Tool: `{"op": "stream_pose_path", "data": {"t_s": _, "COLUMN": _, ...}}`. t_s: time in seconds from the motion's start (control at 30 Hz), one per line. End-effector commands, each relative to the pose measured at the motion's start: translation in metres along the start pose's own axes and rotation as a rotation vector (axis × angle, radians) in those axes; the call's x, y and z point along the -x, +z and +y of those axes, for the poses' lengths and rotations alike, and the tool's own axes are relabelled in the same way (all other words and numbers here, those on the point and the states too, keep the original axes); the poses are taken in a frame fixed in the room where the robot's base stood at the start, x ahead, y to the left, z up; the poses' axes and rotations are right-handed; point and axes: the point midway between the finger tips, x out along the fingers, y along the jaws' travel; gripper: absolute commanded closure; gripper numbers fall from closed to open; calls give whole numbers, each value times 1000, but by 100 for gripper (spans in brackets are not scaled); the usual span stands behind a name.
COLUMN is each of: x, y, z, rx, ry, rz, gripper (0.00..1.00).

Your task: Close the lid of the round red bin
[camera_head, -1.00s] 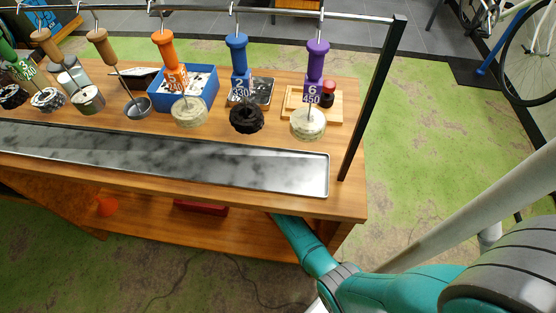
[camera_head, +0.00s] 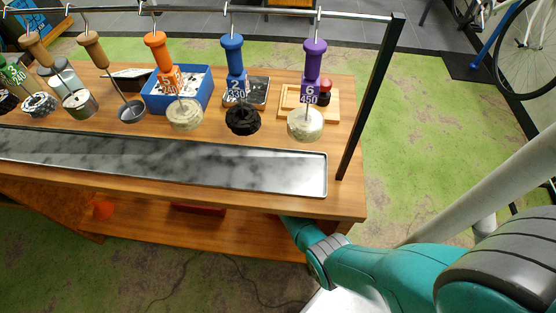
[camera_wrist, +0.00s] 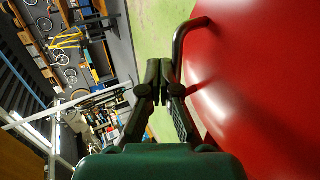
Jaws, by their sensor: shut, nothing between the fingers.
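A large, smooth, rounded red surface (camera_wrist: 262,75) fills the right side of the wrist view. It looks like part of the round red bin, but I cannot tell whether it is the lid or the body. A dark bent bar (camera_wrist: 180,42), like a handle, stands out at its left edge. My gripper (camera_wrist: 160,72) is shut and empty, with its fingertips close beside the bar. I cannot tell whether they touch it. In the head view the bin is not seen, and my gripper is hidden below the workbench top.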

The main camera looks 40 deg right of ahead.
Motion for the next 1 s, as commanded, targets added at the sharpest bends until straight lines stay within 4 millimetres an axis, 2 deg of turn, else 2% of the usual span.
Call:
{"op": "stream_pose_path", "data": {"t_s": 0.23, "x": -6, "y": 0, "z": -5, "rx": 0, "ry": 0, "rz": 1, "gripper": 100}}
{"op": "stream_pose_path", "data": {"t_s": 0.73, "x": -6, "y": 0, "z": -6, "rx": -1, "ry": 1, "rz": 0, "gripper": 100}}
{"op": "stream_pose_path", "data": {"t_s": 1.0, "x": 10, "y": 0, "z": -7, "rx": -1, "ry": 2, "rz": 0, "gripper": 100}}
